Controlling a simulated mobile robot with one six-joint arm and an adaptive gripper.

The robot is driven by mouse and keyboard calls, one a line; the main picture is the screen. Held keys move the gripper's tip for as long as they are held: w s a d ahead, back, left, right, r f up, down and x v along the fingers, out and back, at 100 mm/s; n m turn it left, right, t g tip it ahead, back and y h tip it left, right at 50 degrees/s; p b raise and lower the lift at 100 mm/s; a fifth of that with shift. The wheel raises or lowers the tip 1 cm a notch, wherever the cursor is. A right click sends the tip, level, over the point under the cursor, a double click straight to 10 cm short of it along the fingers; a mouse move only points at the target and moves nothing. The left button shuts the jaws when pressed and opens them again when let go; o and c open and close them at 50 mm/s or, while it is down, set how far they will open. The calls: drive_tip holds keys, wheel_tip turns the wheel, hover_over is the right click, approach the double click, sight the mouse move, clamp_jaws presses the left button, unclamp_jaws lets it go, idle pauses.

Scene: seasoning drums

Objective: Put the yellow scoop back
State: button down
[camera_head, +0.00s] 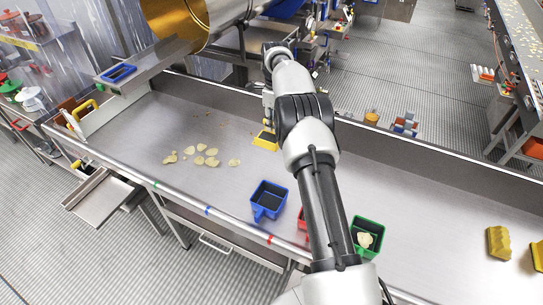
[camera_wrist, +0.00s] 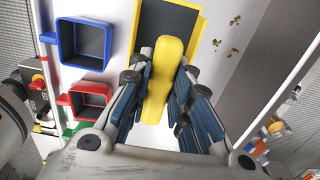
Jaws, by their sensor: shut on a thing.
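The yellow scoop (camera_head: 266,141) is near the far wall of the metal table, left of my arm in the head view. My gripper (camera_head: 268,120) is shut on its handle. In the wrist view, the yellow handle (camera_wrist: 163,80) lies between the blue-padded fingers, and the dark inside of the scoop (camera_wrist: 168,25) shows beyond it. No chips show in the visible part of the scoop. Whether it touches the table is hard to tell.
Blue (camera_head: 269,200), red (camera_head: 303,218) and green (camera_head: 367,237) scoops stand along the near side; the green one holds a chip. Several chips (camera_head: 205,155) lie on the table at left. A golden drum (camera_head: 175,18) is behind. Yellow blocks (camera_head: 498,242) sit at right.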

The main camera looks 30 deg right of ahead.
wheel_tip(320, 180, down, 15)
drive_tip(key=b, duration=0.1)
idle(0.3)
drive_tip(key=shift+f+b, duration=0.15)
drive_tip(key=shift+b, duration=0.2)
drive_tip(key=c, duration=1.9)
unclamp_jaws()
drive_tip(key=o, duration=0.4)
drive_tip(key=shift+o, duration=0.2)
